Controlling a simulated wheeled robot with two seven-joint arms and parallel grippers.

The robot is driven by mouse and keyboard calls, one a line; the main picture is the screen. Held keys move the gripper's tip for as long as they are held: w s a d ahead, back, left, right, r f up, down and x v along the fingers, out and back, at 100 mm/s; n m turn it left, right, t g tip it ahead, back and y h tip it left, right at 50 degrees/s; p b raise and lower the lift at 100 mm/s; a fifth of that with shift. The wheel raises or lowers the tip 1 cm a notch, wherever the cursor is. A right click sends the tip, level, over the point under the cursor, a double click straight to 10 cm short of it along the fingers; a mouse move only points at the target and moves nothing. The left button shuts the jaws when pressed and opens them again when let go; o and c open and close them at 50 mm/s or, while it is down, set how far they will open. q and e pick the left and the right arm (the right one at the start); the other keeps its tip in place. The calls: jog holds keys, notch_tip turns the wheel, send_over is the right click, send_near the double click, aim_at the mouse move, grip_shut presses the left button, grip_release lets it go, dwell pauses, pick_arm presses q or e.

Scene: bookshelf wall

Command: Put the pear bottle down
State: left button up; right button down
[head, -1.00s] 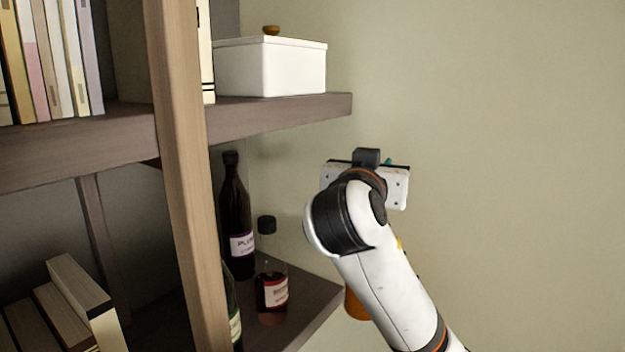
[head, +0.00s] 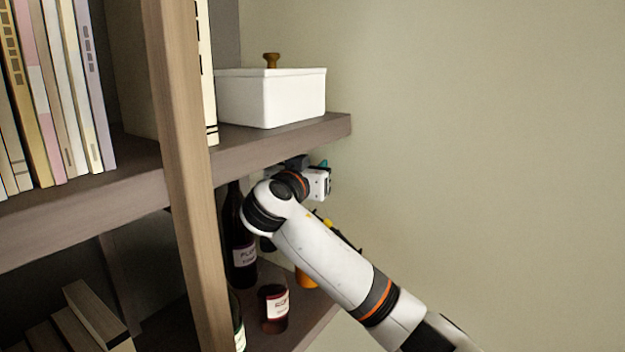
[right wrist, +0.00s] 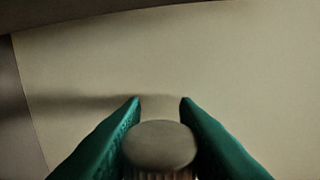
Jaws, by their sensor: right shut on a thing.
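My right gripper (head: 320,180) is under the upper shelf's right end, mostly hidden behind my own wrist. A teal finger shows at its edge. In the right wrist view the two teal fingers (right wrist: 160,110) are shut on a bottle's ribbed, pale grey cap (right wrist: 160,145). I take this to be the pear bottle (head: 306,279), whose orange lower part shows below my forearm in the head view. It overlaps the lower shelf's (head: 318,318) right part. My arm hides the rest, and I cannot tell whether its base touches the shelf. My left gripper is not in view.
A dark plum bottle (head: 243,258) and a reddish labelled bottle (head: 273,308) stand left of the held bottle. A green-tinted bottle (head: 238,325) is partly behind the wooden post (head: 190,200). The upper shelf (head: 290,143) carries a white lidded box (head: 270,98) just above my gripper.

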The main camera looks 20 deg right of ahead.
jog(key=shift+f+p, duration=0.9)
jog(key=shift+f, duration=0.75)
jog(key=shift+f, duration=0.1)
jog(key=c, duration=1.6)
grip_release()
jog(key=shift+f+b, duration=0.15)
jog(key=shift+b, duration=0.15)
jog(key=o, duration=0.5)
jog(key=shift+s, duration=0.1)
